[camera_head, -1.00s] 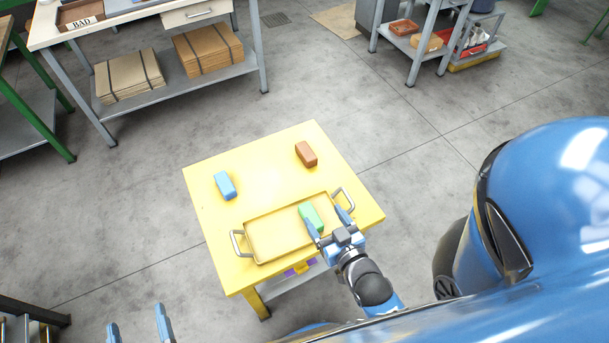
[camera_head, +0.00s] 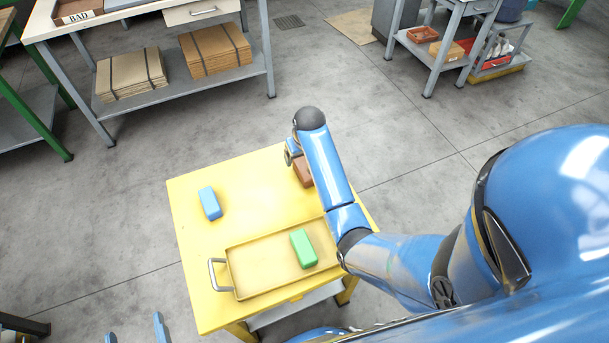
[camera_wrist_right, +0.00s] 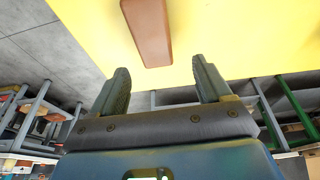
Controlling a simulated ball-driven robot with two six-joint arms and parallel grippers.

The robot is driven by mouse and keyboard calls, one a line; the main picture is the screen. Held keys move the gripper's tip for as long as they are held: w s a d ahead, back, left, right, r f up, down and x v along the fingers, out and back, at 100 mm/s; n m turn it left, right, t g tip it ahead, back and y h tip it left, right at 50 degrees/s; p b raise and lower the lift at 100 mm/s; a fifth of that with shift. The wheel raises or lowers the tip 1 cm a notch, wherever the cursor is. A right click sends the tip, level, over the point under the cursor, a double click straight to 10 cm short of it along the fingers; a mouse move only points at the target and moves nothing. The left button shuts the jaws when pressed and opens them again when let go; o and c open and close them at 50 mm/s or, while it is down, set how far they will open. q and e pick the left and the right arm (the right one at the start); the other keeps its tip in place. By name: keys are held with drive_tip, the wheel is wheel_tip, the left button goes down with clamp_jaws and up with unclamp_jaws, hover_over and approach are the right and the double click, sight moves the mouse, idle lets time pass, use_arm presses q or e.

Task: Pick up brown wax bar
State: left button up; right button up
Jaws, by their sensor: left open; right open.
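The brown wax bar (camera_head: 302,173) lies on the yellow table (camera_head: 190,240) near its far right side, partly hidden behind my right arm. It also shows in the right wrist view (camera_wrist_right: 148,32), at the top, just beyond the fingertips. My right gripper (camera_wrist_right: 160,74) is open and empty, with the bar ahead of the gap between its fingers and not between them. In the head view the right gripper (camera_head: 291,154) is mostly hidden by its own arm, beside the bar. My left gripper (camera_head: 135,328) is open and empty at the lower left, off the table.
A blue bar (camera_head: 210,203) lies on the left of the table. A green bar (camera_head: 303,249) lies in the shallow yellow tray (camera_head: 240,288) at the front; its left handle (camera_head: 214,275) shows. A workbench (camera_head: 150,30) and a grey cart (camera_head: 445,60) stand beyond, across open floor.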

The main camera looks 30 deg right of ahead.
sight(305, 168)
drive_tip(key=r+g, duration=0.2)
drive_tip(key=r+g+b, duration=0.1)
drive_tip(key=r, duration=0.1)
drive_tip(key=shift+d, duration=0.35)
drive_tip(key=shift+s+f, duration=0.15)
wheel_tip(305, 168, down, 4)
drive_tip(key=shift+b, duration=0.45)
drive_tip(key=shift+s+a+f, duration=0.1)
drive_tip(key=shift+s+f, duration=0.05)
drive_tip(key=shift+f, duration=1.35)
drive_tip(key=shift+s+f, duration=0.15)
drive_tip(key=shift+f, duration=1.35)
drive_tip(key=c, duration=1.1)
drive_tip(key=shift+r, duration=0.1)
drive_tip(key=shift+c, duration=0.2)
